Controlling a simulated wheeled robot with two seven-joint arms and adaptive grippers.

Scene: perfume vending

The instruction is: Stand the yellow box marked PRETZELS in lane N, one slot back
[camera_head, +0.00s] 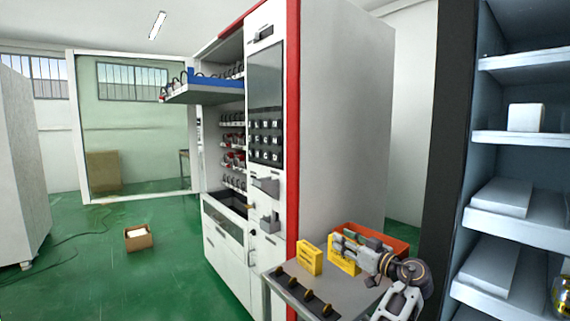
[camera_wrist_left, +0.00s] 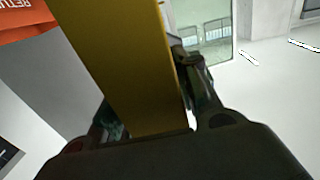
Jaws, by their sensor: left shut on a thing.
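My left gripper (camera_head: 348,246) is at the small grey table, its fingers shut on a yellow box (camera_head: 342,263). In the left wrist view the box (camera_wrist_left: 140,75) fills the space between the fingers; no lettering on it can be read there. A second yellow box (camera_head: 310,258) stands on the table to the left of the held one. Its print is too small to read. The vending machine (camera_head: 340,110) stands open, with a tray (camera_head: 205,95) pulled out high up on its left. Lane letters cannot be read. My right gripper is not in view.
An orange-red bin (camera_head: 398,244) stands on the table just behind my gripper; its printed side (camera_wrist_left: 25,22) shows in the left wrist view. Several dark-and-yellow items (camera_head: 300,290) lie along the table (camera_head: 345,295). Blue-grey shelves (camera_head: 520,230) stand at the right. A cardboard box (camera_head: 138,238) is on the floor.

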